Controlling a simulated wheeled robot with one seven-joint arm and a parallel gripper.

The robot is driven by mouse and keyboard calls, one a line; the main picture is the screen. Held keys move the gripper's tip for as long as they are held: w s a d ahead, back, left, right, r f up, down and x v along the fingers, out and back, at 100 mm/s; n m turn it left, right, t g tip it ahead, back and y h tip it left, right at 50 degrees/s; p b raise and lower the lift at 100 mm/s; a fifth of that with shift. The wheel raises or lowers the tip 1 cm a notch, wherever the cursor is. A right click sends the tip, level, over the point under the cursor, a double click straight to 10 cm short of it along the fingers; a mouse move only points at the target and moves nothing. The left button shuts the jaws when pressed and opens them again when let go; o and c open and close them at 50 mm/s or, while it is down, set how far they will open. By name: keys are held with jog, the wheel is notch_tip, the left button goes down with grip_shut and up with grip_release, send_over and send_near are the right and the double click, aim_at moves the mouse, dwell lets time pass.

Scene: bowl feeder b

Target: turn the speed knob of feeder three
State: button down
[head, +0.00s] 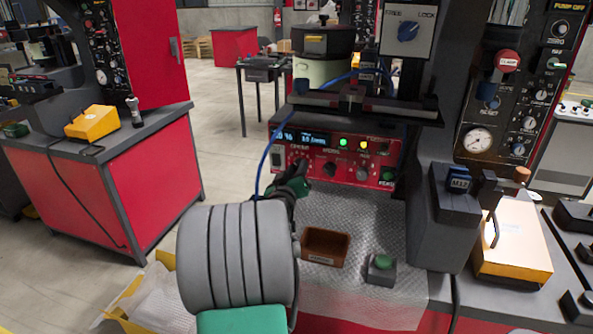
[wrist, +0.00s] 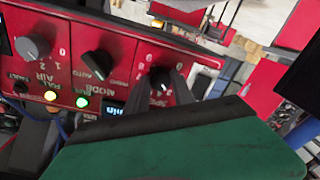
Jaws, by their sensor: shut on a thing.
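The red feeder control panel (head: 340,151) is in the middle of the head view, below a dark shelf. It carries a lit display, several knobs and lamps. The wrist view shows this panel (wrist: 125,72) upside down. Its black speed knob (wrist: 159,77) sits on the part whose lettering begins "SPE". My gripper (wrist: 160,85) has its two dark fingers on either side of this knob and is shut on it. In the head view my gripper (head: 300,168) reaches the left part of the panel and hides the knob. No feeder number is readable.
A black mode knob (wrist: 98,65) and a grey air knob (wrist: 33,47) sit beside it on the panel. A brown tray (head: 325,246) and a green button box (head: 381,268) stand on the metal bench. A blue hose (head: 264,160) hangs close left of my gripper.

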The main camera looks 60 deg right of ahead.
jog(key=shift+f+m+b, duration=0.2)
jog(key=shift+m+b, duration=0.1)
jog(key=shift+b, duration=0.6)
jog(key=m+b, duration=0.5)
jog(key=b, duration=0.4)
jog(key=shift+r, duration=0.15)
jog(key=c, duration=1.1)
grip_release()
